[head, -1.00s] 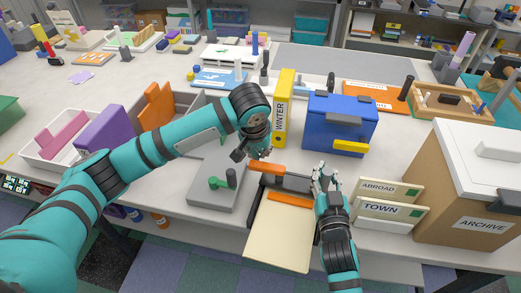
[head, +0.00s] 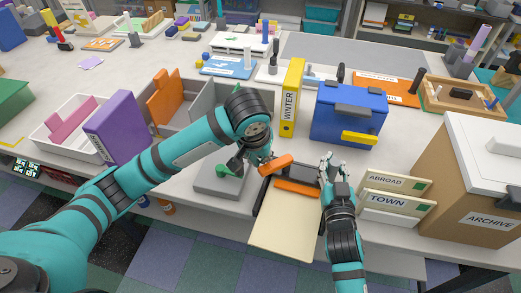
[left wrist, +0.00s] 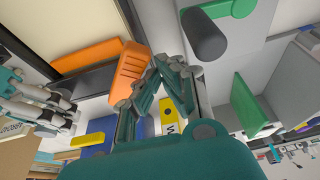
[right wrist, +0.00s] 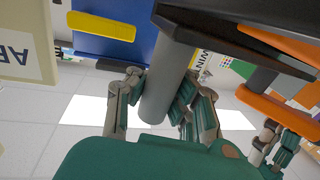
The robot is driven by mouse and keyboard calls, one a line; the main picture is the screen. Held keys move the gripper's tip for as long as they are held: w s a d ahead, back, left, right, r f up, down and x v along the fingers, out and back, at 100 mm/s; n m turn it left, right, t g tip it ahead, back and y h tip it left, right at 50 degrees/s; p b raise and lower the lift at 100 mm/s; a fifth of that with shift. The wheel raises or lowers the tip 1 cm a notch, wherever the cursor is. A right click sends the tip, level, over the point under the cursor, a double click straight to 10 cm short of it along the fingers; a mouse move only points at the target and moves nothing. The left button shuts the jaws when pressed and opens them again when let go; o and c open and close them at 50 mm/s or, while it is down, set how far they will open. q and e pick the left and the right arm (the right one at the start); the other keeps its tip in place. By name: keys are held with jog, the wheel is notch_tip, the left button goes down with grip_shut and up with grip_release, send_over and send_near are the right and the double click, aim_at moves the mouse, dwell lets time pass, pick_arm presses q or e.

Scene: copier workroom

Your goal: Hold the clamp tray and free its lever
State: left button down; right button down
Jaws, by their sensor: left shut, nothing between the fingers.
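The clamp tray (head: 258,200) is dark, with a cream sheet (head: 283,228) and an orange bar (head: 297,187) across it. Its orange lever (head: 276,164) sits tilted at the tray's back left, its right end higher. It also shows in the left wrist view (left wrist: 131,68). My left gripper (head: 262,161) is shut and empty at the lever's left end, close beside it; contact is unclear. My right gripper (head: 329,160) is at the tray's right side. In the right wrist view its fingers (right wrist: 155,100) close around the tray's grey upright handle (right wrist: 158,88).
Behind are a yellow WINTER binder (head: 291,95) and a blue box (head: 348,112). ABROAD and TOWN cards (head: 388,200) and an ARCHIVE box (head: 465,190) crowd the right. The sheet overhangs the table's front edge.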

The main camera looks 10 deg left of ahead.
aim_at(269, 173)
pick_arm(q)
jog(key=shift+s+d, duration=0.5)
jog(key=shift+s, duration=0.3)
jog(key=shift+s+d, duration=0.15)
jog(key=shift+s, duration=0.05)
jog(key=n, duration=0.2)
jog(key=s+d+n+y, duration=0.1)
jog(key=n, duration=0.1)
jog(key=shift+s+d+n, duration=0.2)
jog(key=shift+d+n, duration=0.1)
jog(key=shift+d, duration=0.1)
jog(key=v, duration=1.2)
jog(key=shift+d, duration=0.25)
jog(key=v, duration=1.2)
jog(key=shift+w+d, duration=0.15)
jog(key=shift+d, duration=0.15)
